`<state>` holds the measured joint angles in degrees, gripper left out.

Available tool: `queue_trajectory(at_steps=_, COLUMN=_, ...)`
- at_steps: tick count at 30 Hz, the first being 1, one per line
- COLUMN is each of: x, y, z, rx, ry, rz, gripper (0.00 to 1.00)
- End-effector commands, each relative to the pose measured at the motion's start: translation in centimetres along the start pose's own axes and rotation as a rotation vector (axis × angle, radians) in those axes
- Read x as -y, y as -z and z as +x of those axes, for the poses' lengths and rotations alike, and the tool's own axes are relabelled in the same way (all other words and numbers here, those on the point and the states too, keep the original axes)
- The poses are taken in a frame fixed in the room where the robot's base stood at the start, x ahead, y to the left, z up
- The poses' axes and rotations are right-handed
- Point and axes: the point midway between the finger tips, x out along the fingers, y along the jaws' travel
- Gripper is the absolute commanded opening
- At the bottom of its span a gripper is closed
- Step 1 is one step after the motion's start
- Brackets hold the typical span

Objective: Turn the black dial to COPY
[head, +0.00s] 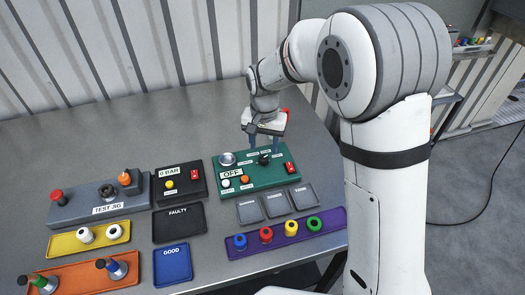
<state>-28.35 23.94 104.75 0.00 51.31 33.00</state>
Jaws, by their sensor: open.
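The black dial (263,160) sits on the green panel (285,176), right of a silver round knob (227,159). Small white labels surround the dial, but they are too small to read. My gripper (263,148) points down over the back of the panel, right at the dial. Its fingers are apart, one on each side of the dial's upper part; I cannot tell whether they touch it. The way the dial points is unclear. The panel also carries an OFF label (231,174), a red switch (291,168), and white and orange buttons.
Left of the panel are a black box (190,188) labelled 0 BAR and a grey TEST JIG (77,211). In front lie small grey trays (250,211) and a purple tray (330,222) of coloured items. Yellow, orange, FAULTY and GOOD trays fill the front left. The back left table is clear.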

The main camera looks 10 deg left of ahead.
Motion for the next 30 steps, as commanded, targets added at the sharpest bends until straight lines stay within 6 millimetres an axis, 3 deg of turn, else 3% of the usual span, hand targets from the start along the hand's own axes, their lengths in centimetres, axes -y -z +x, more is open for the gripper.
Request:
queue_trajectory(at_steps=3, x=0.0, y=-0.1, z=2.0, rx=0.004, ry=-0.003, rz=-0.002, gripper=0.48)
queue_trajectory(at_steps=9, x=0.0, y=-0.1, z=4.0, rx=0.001, ry=-0.001, rz=-0.003, gripper=0.48)
queue_trajectory(at_steps=19, x=0.1, y=-0.1, z=4.5, rx=0.000, ry=0.000, rz=-0.004, gripper=0.48)
queue_trajectory(at_steps=30, x=0.1, y=-0.1, z=4.5, rx=0.000, ry=0.000, rz=-0.005, gripper=0.18)
